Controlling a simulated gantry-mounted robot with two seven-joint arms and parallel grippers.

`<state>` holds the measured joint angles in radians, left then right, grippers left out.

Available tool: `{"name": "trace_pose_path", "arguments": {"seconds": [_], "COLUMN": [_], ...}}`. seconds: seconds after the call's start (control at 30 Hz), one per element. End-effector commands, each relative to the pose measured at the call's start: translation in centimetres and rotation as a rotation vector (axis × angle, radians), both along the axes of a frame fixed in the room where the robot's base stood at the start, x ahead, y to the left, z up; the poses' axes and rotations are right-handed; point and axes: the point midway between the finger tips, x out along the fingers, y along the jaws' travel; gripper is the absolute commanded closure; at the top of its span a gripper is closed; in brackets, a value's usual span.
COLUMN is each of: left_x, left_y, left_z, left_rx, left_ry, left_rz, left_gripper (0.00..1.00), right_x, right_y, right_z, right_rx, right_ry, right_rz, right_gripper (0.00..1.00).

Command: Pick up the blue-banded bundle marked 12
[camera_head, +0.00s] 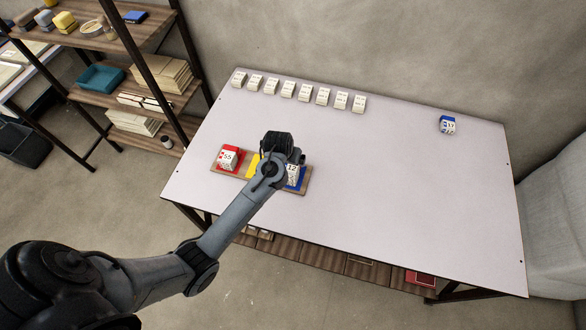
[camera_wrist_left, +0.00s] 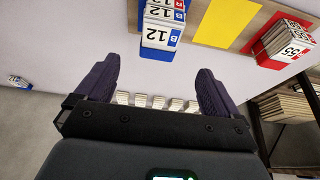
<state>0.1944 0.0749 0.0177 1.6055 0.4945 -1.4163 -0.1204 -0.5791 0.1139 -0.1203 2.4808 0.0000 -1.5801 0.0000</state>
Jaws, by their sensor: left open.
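The blue-banded bundle marked 12 (camera_head: 292,173) rests on the blue end of a wooden board (camera_head: 307,181), partly hidden by my arm in the head view. In the left wrist view the bundle (camera_wrist_left: 160,34) shows white labels reading 12 on a blue band. My left gripper (camera_head: 284,150) is over the board beside the bundle. In the wrist view its two dark fingers (camera_wrist_left: 157,66) are spread apart and empty, with the bundle beyond their tips, roughly centred between them. The right gripper is not in view.
A red-banded bundle marked 55 (camera_head: 228,158) sits on the board's red end; a yellow patch (camera_wrist_left: 226,22) lies between. Another blue-banded bundle, apparently 17 (camera_head: 447,126), stands at the far right. Several white bundles (camera_head: 288,90) line the back edge. The table's right half is mostly clear.

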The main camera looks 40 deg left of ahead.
Motion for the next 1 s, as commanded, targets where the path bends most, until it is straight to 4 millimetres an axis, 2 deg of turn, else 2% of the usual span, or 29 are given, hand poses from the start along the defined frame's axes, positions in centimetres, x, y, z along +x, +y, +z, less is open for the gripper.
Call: {"name": "trace_pose_path", "arguments": {"seconds": [0.2,0.47,0.8,1.0], "left_x": [1.0,1.4,2.7,3.0], "left_y": [0.4,0.6,1.0,1.1], "left_z": [-2.8,-4.2,-8.0,-8.7], "left_rx": [-0.002,-0.001,-0.001,-0.001], "left_ry": [0.001,0.002,0.003,0.001], "left_rz": [0.0,-0.001,-0.002,-0.001], "left_gripper": [0.04,0.04,0.04,0.04], "right_x": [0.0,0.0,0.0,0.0], "right_y": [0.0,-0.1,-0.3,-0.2], "right_z": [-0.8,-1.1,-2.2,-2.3], "right_rx": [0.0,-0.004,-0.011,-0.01], "right_ry": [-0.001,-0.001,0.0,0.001], "right_rz": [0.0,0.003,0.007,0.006], "right_gripper": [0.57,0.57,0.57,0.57]}}
